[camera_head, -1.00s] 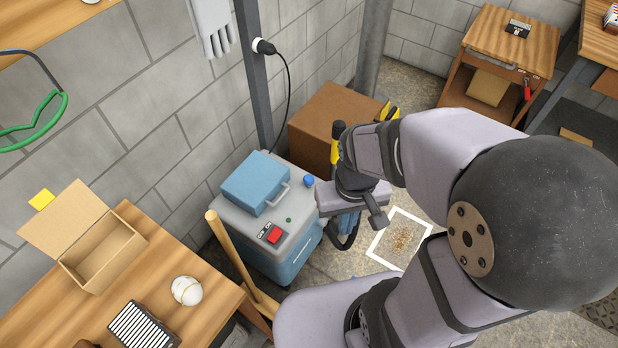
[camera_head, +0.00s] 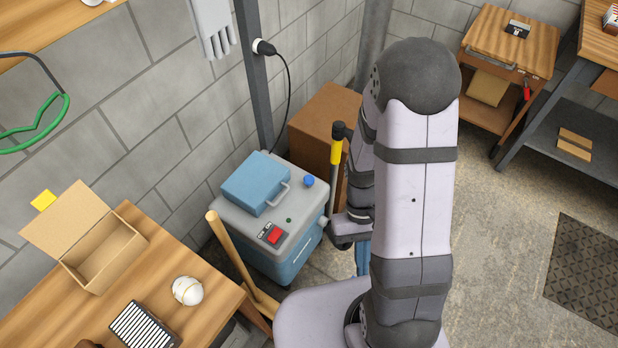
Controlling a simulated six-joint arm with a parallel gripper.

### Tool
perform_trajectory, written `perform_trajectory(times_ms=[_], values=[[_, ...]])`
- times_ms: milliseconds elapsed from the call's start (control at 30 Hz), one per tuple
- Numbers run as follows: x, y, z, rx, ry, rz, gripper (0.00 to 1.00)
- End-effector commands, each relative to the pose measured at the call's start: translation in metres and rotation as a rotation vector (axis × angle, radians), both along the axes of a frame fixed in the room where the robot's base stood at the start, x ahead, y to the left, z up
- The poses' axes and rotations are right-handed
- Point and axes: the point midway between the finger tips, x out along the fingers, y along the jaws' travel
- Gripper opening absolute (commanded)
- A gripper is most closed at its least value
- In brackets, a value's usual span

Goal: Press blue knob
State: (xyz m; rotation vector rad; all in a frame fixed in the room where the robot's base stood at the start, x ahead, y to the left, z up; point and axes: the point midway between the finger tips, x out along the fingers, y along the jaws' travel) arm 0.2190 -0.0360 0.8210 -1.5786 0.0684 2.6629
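The blue knob (camera_head: 309,181) is a small round knob on the top right back corner of a grey and blue machine (camera_head: 290,232). It is in plain view with nothing touching it. The machine's top also has a red switch (camera_head: 273,235), a small green button (camera_head: 289,220) and a light blue lid with a handle (camera_head: 255,183). My gripper (camera_head: 345,234) is to the right of the machine and lower in the picture than the knob, apart from it. My arm hides most of the gripper, so its fingers cannot be made out.
A long tool with a yellow and black grip (camera_head: 336,146) stands behind the machine's right side. A brown box (camera_head: 318,118) sits at the wall. A wooden handle (camera_head: 228,250) leans before the machine, beside a workbench (camera_head: 60,318). Open floor (camera_head: 495,260) lies to the right.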

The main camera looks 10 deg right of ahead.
Motion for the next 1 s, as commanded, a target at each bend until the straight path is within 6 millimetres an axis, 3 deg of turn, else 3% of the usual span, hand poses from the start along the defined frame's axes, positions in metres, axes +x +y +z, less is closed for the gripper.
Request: perform_trajectory(times_ms=[167, 267, 400, 600, 767, 1000], values=[[0.019, -0.021, -0.047, -0.005, -0.003, 0.075, 0.00], [0.040, -0.034, -0.078, -0.002, -0.052, 0.147, 0.00], [0.082, -0.048, -0.122, 0.014, -0.168, 0.280, 0.00], [0.162, -0.054, -0.163, 0.044, -0.395, 0.498, 0.00], [0.234, -0.048, -0.168, 0.063, -0.598, 0.673, 0.00], [0.331, -0.026, -0.138, 0.079, -0.896, 0.926, 0.00]])
